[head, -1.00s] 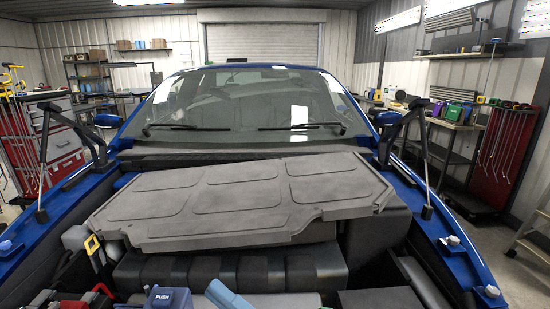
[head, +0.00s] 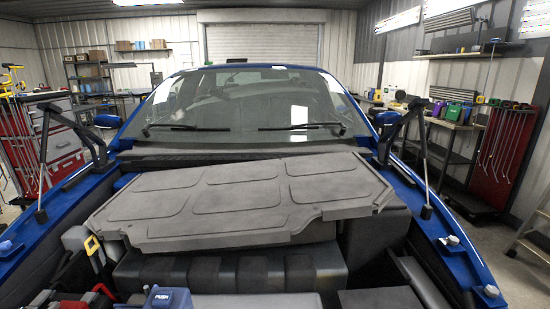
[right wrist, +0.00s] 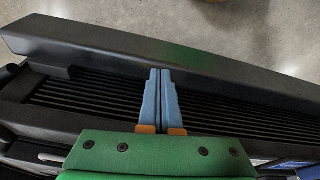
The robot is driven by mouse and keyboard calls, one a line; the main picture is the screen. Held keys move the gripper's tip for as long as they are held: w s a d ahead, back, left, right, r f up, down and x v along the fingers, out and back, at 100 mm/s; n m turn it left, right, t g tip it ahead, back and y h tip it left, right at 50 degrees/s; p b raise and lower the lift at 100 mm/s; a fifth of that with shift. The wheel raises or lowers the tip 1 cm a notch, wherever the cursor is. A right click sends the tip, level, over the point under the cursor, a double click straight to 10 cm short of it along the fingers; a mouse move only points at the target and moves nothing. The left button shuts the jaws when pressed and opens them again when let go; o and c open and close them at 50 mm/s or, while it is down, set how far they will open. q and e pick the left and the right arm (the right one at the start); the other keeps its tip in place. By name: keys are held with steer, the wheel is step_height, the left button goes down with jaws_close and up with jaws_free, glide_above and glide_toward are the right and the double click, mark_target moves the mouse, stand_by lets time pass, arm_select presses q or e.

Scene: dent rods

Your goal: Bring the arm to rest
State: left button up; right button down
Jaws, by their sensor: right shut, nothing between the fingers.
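My right gripper (right wrist: 159,98) shows in the right wrist view as two blue fingers with orange bases on a green body. The fingers are together with nothing between them. Beneath or behind them is a black slatted part with a long dark bar (right wrist: 190,60) along its far side; whether they touch it I cannot tell. Neither gripper shows in the head view now.
In the head view, a blue car (head: 470,255) has its engine bay open, with a grey panel (head: 240,195) lying tilted on top. Black struts stand at both sides. A red rod rack (head: 505,155) stands at the right. Concrete floor (right wrist: 230,20) shows beyond the bar.

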steer(key=s+d+f+g, duration=0.1)
steer(key=s+d+f, duration=0.1)
steer(key=s+f, duration=1.2)
step_height(320, 180, down, 4)
steer(key=shift+s+d+r+g, duration=0.15)
steer(key=shift+s+d+g, duration=0.1)
steer(key=shift+g, duration=0.15)
